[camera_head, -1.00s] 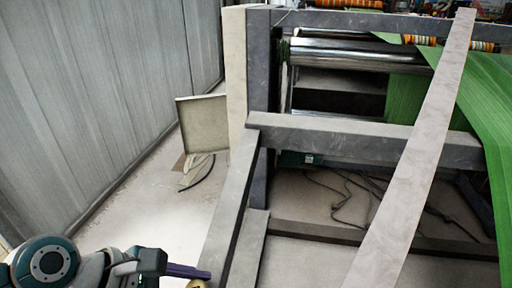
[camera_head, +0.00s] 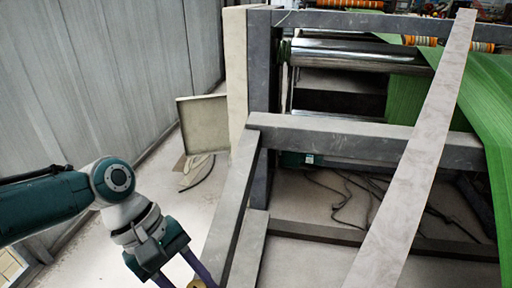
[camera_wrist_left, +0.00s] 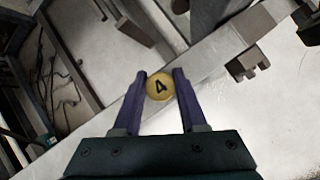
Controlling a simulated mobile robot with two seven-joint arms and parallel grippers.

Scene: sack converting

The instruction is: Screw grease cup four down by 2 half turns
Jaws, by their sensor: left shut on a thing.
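Grease cup four (camera_wrist_left: 159,87) is a round yellow-brass cap marked with a black "4", near the middle of the left wrist view. The 4 looks nearly upright there. Only its top edge (camera_head: 196,284) shows at the bottom of the head view, beside the grey frame beam. My left gripper (camera_wrist_left: 160,74) has its two purple fingers on either side of the cup and is shut on it. In the head view the left gripper (camera_head: 184,277) points down and right, its fingertips partly cut off. My right gripper is in neither view.
A grey beam (camera_head: 231,200) runs along the machine frame next to the cup. A pale diagonal bar (camera_head: 415,165) crosses at right before green sheet (camera_head: 492,95). A corrugated wall (camera_head: 110,70) stands at left. The pale floor between wall and frame is mostly open.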

